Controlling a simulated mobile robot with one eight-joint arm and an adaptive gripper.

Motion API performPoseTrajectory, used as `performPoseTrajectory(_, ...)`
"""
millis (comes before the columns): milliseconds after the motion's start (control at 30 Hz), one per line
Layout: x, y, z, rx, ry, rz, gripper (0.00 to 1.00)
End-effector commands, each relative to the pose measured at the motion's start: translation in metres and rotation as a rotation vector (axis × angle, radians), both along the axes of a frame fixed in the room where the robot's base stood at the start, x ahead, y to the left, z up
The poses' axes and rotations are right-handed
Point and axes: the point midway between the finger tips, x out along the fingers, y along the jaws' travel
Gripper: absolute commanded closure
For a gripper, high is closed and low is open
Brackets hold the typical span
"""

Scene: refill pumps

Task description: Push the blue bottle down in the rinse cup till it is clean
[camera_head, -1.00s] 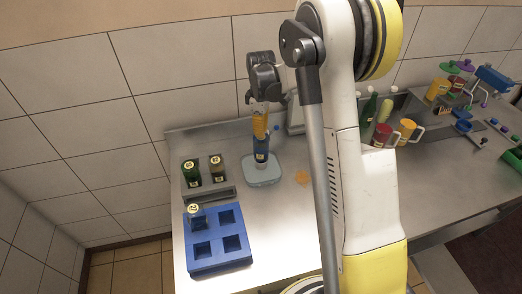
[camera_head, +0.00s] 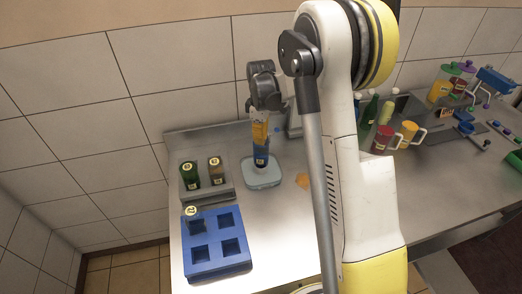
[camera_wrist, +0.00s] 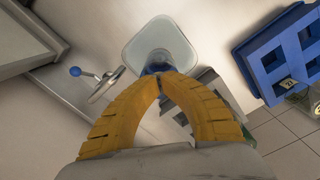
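The blue bottle (camera_head: 261,158) stands upright in the pale blue-grey rinse cup (camera_head: 263,178), its lower end inside the cup. My gripper (camera_head: 260,138) points straight down at the bottle's top, with its yellow fingers right above and against it. In the wrist view my gripper (camera_wrist: 161,75) has its fingertips together. A bit of the blue bottle (camera_wrist: 156,66) shows just beyond the tips, with the rinse cup (camera_wrist: 135,48) around it. The fingers hide most of the bottle there, and no bottle body shows between them.
A grey rack (camera_head: 222,194) with a green bottle (camera_head: 189,176) and a brown bottle (camera_head: 215,170) stands left of the cup. A blue tray (camera_head: 218,268) with one bottle (camera_head: 191,215) is in front. An orange patch (camera_head: 302,181) lies right of the cup. Mugs stand farther right.

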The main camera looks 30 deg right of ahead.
Motion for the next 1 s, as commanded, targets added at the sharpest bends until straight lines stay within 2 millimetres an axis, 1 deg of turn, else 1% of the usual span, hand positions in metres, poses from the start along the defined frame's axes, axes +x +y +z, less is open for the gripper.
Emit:
performPoseTrajectory(167,0.000,0.000,0.005,0.000,0.000,0.000,1.00)
performPoseTrajectory(800,0.000,0.000,0.047,0.000,0.000,0.000,1.00)
performPoseTrajectory(1000,0.000,0.000,0.050,0.000,0.000,0.000,1.00)
